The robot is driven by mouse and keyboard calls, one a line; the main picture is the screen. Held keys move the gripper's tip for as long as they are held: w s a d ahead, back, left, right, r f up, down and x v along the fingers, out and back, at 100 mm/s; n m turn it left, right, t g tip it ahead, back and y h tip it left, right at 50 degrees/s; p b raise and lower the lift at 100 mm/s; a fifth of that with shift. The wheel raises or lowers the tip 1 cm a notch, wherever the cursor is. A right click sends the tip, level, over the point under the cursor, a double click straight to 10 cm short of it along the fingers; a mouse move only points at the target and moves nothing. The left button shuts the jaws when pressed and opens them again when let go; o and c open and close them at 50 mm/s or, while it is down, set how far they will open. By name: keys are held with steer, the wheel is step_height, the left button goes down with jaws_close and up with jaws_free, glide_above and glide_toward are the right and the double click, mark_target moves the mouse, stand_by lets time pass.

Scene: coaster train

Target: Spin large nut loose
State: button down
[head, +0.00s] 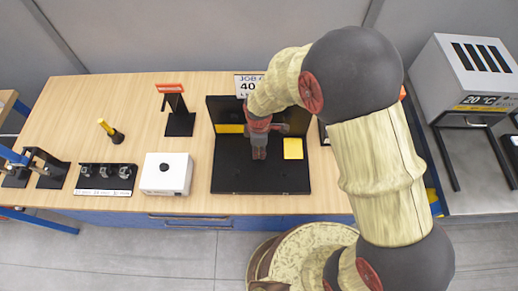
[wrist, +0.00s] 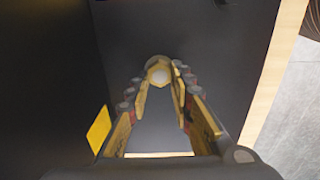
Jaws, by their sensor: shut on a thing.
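The large nut (wrist: 158,74) shows in the wrist view as a small hexagon with a pale round centre, between my two fingertips. My gripper (wrist: 160,84) is shut on it, one finger on each side. In the head view my gripper (head: 259,153) points down over the black base (head: 235,178) of the fixture, in front of its upright back panel. The nut is hidden behind my gripper there. I cannot tell how far the nut sits on its thread.
A yellow pad (head: 293,148) lies right of my gripper on the base. Left on the wooden bench (head: 115,88) stand a white box (head: 166,174), a rack of black parts (head: 106,179), a yellow-handled tool (head: 109,130) and a red-signed stand (head: 180,122). A grey heater unit (head: 470,80) stands right.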

mark_target(259, 152)
steer(key=shift+s+f, duration=0.1)
steer(key=shift+f, duration=0.05)
steer(key=c, duration=2)
jaws_free()
steer(key=o, duration=0.4)
steer(key=shift+o, duration=0.2)
step_height(259, 152, up, 12)
